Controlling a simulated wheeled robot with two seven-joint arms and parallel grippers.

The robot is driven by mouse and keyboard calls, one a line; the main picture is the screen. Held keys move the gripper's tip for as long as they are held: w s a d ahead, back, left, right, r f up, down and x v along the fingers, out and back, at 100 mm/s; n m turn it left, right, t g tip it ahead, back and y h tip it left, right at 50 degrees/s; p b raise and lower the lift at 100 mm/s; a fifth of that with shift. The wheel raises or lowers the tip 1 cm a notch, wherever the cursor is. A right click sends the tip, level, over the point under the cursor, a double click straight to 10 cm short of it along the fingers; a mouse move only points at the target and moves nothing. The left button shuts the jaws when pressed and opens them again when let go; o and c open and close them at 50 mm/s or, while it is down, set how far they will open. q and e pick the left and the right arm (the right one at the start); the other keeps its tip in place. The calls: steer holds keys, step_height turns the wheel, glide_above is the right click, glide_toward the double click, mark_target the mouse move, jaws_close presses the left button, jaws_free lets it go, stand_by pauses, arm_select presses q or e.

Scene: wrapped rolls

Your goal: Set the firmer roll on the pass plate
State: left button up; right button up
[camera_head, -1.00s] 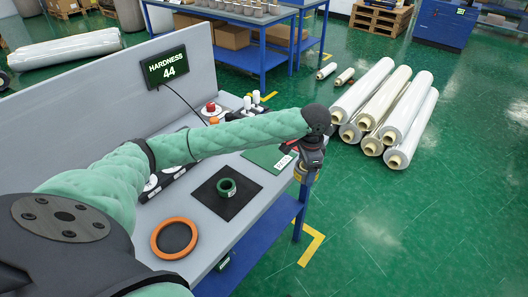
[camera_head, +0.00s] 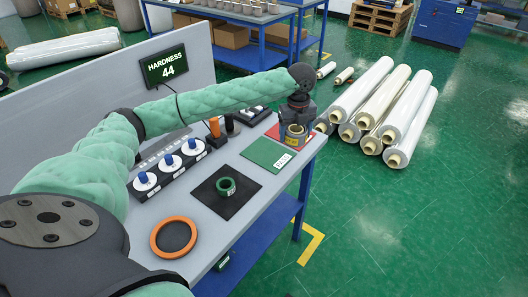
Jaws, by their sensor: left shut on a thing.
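My left gripper (camera_head: 293,134) is at the far right end of the grey table, pointing down over a red plate (camera_head: 273,132). It is shut on a roll with a yellowish rim (camera_head: 296,129), mostly hidden between the jaws; I cannot tell whether the roll touches the plate. The green pass plate (camera_head: 262,151), with a white label, lies bare just nearer to me. A green roll (camera_head: 226,187) stands on a black mat (camera_head: 236,203). The display (camera_head: 165,66) reads "HARDNESS 44". My right gripper is not in view.
An orange ring (camera_head: 158,244) lies at the table's near end. A row of blue-knobbed controls (camera_head: 167,162) and an orange-topped post (camera_head: 214,128) stand along the back. Large wrapped rolls (camera_head: 385,110) lie on the floor to the right.

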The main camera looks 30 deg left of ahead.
arm_select(q)
steer(key=p, duration=0.4)
glide_above(264, 151)
steer(key=shift+m, duration=0.4)
step_height(264, 151, down, 6)
steer(key=shift+f, duration=0.2)
steer(key=shift+f+p, duration=0.9)
steer(key=shift+f, duration=1.2)
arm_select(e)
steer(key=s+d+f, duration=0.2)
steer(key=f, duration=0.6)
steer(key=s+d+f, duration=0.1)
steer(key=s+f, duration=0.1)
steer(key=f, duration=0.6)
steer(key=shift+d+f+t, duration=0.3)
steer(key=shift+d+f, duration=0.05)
arm_select(q)
steer(key=shift+f, duration=0.1)
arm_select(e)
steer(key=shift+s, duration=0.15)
arm_select(q)
steer(key=o, duration=1.1)
steer(key=shift+o, duration=0.2)
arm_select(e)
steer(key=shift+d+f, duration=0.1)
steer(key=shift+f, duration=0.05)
